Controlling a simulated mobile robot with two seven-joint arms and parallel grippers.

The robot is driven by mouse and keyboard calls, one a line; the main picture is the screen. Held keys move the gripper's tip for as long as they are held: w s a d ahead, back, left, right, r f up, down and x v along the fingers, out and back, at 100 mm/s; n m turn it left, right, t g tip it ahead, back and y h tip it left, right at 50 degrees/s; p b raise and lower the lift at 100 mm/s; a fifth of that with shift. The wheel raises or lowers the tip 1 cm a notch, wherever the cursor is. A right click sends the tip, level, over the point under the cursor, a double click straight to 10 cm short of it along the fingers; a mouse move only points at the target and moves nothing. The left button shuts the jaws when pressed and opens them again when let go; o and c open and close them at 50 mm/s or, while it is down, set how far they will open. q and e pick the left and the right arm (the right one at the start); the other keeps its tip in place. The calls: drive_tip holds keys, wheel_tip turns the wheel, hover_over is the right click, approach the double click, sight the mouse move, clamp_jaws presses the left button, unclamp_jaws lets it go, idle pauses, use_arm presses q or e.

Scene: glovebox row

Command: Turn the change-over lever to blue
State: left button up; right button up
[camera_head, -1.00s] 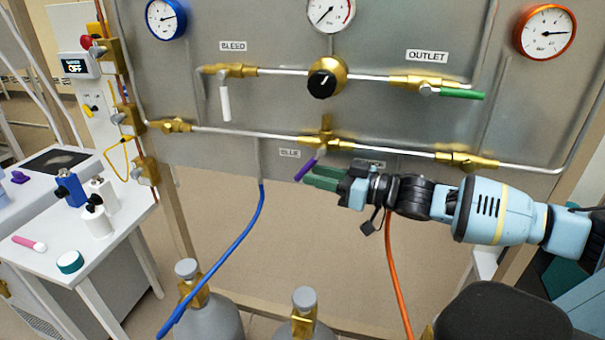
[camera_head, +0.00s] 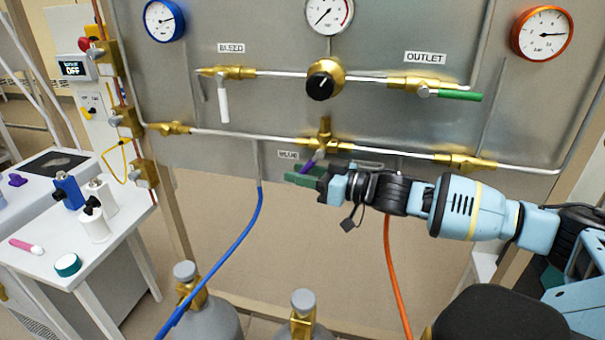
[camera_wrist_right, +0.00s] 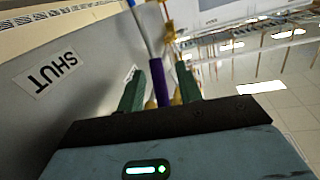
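The change-over lever (camera_head: 308,165) is a purple handle under a brass valve (camera_head: 325,138) in the middle of the panel's lower pipe. It slants down and left towards the BLUE label (camera_head: 288,155); its lower end is hidden by my gripper. My right gripper (camera_head: 304,177) has green fingers and reaches in from the right at the lever. In the right wrist view the purple lever (camera_wrist_right: 158,84) stands between the two spread fingers (camera_wrist_right: 160,90), with gaps visible on both sides. My left gripper is not in view.
A SHUT label (camera_wrist_right: 48,73) shows on the panel in the wrist view. A blue hose (camera_head: 240,235) and an orange hose (camera_head: 395,270) hang below the panel. Gas cylinders (camera_head: 205,315) stand below. A white table (camera_head: 110,245) with small items is at left.

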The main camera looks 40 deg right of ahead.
clamp_jaws()
drive_tip(key=shift+f, duration=0.1)
